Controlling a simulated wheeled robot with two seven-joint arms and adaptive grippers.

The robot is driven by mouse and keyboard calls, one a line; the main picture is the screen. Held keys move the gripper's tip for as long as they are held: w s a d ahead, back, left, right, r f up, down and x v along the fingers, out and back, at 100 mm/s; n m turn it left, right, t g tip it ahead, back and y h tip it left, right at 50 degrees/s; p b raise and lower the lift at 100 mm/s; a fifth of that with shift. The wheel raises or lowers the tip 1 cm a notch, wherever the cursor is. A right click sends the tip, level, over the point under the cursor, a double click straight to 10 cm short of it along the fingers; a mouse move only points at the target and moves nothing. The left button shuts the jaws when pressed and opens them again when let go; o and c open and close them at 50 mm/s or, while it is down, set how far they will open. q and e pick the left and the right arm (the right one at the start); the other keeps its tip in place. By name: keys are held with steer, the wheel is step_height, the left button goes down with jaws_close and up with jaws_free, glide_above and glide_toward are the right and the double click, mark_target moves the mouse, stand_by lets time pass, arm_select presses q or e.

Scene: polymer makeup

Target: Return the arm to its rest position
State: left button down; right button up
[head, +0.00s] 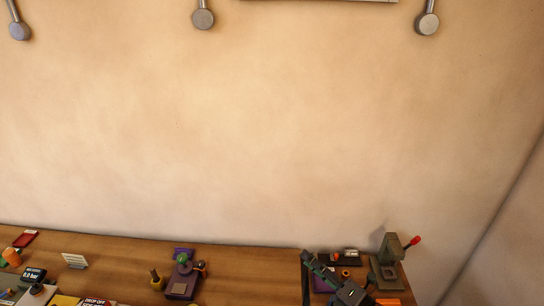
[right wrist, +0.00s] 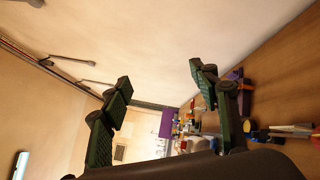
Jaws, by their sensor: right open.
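My right gripper (head: 334,278) shows at the lower right of the head view, in front of the right end of the wooden bench. In the right wrist view its two dark green fingers stand wide apart, and the gripper (right wrist: 160,85) is open with nothing between them. Its wrist lies below the picture edge in the head view. My left gripper is not in view.
A wooden bench (head: 235,259) runs along the bottom of the head view. A purple device (head: 181,281) stands on it, and a grey-green press (head: 388,265) with a red-tipped lever stands at the right, close to my gripper.

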steer(key=d+f+m+t+h, duration=0.2)
steer(key=d+m+h, duration=0.4)
steer(key=d+m, duration=0.25)
steer(key=d+f+m+t+h, duration=0.2)
steer(key=d+m+t+h, duration=0.1)
steer(key=d+m+h, duration=0.45)
steer(key=s+d+f+m+g+h, duration=0.1)
steer(key=s+d+f+m+g, duration=0.4)
steer(key=f, duration=0.3)
steer(key=s+d+f+m+g+h, duration=0.25)
steer(key=s+d+f+m, duration=0.35)
steer(key=f, duration=0.3)
steer(key=s+a+f+m+g+y, duration=0.15)
steer(key=s+f+g, duration=0.3)
steer(key=s, duration=0.55)
steer(key=s+a+f+m+g+y, duration=0.1)
steer(key=s+a+f+m+g, duration=0.15)
steer(key=s+f, duration=0.5)
steer(key=s+f+g+b, duration=0.1)
steer(key=s+f+b, duration=0.15)
steer(key=f, duration=1.55)
steer(key=s+f+g+b, duration=0.15)
steer(key=f+b, duration=0.25)
steer(key=f, duration=1.5)
steer(key=s+f+y+b, duration=0.1)
steer(key=s+f+b, duration=0.3)
steer(key=s+f, duration=1.5)
steer(key=shift+a+f+n+g+b, duration=0.3)
steer(key=shift+a+f+b, duration=0.1)
steer(key=shift+f, duration=0.5)
